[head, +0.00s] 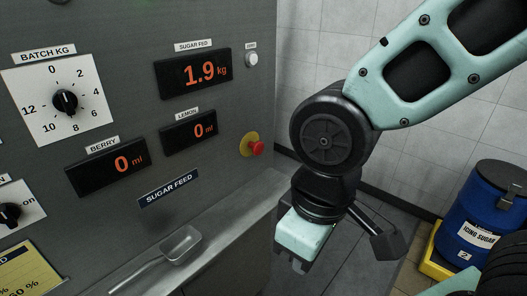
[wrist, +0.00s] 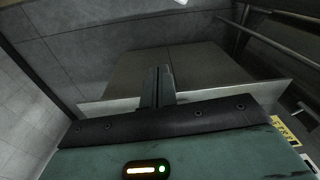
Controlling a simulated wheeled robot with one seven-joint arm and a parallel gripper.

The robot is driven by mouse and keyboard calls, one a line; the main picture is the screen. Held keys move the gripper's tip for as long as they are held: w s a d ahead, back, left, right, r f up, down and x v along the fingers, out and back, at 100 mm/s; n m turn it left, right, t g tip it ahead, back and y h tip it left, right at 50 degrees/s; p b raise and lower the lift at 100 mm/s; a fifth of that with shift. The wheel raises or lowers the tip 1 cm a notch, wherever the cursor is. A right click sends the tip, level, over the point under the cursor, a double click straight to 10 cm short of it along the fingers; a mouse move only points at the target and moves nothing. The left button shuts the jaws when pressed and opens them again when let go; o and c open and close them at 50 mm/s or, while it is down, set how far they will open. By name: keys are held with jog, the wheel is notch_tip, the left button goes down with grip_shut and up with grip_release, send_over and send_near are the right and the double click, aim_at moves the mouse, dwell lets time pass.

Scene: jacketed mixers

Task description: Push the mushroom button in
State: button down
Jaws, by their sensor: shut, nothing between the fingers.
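The mushroom button (head: 256,147) is red, on a round yellow plate (head: 246,144) at the right edge of the grey panel, right of the lemon display. It stands out from the panel and nothing covers it. I cannot make it out in the wrist view. My gripper hangs below and to the right of the button in the head view, clear of it, beside the machine's right end. In the wrist view my gripper (wrist: 158,70) has its two dark fingers together, with nothing between them.
A ledge with a metal scoop (head: 180,245) runs below the panel. A small white button (head: 252,59) sits above the mushroom button; a dial (head: 65,101) is at left. A blue drum (head: 483,215) stands at right. Tiled floor lies between machine and drum.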

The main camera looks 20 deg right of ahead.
jog(key=w+d+f+m+t+y+b, duration=0.1)
jog(key=w+d+f+m+t+b, duration=0.15)
jog(key=w, duration=0.35)
jog(key=w+d+f+m+t+b, duration=0.1)
jog(key=w+d+m+t, duration=0.1)
jog(key=w+m, duration=0.35)
jog(key=w+d+f+m+t+y+b, duration=0.1)
jog(key=w+d+m+t+b, duration=0.1)
jog(key=w, duration=0.6)
jog(key=w+d+m+t+y+b, duration=0.4)
jog(key=w+d+m+t+b, duration=0.1)
jog(key=d+m, duration=0.3)
jog(key=shift+w+r+m+t, duration=0.3)
jog(key=shift+w+m+t, duration=0.05)
jog(key=shift+w+m, duration=0.25)
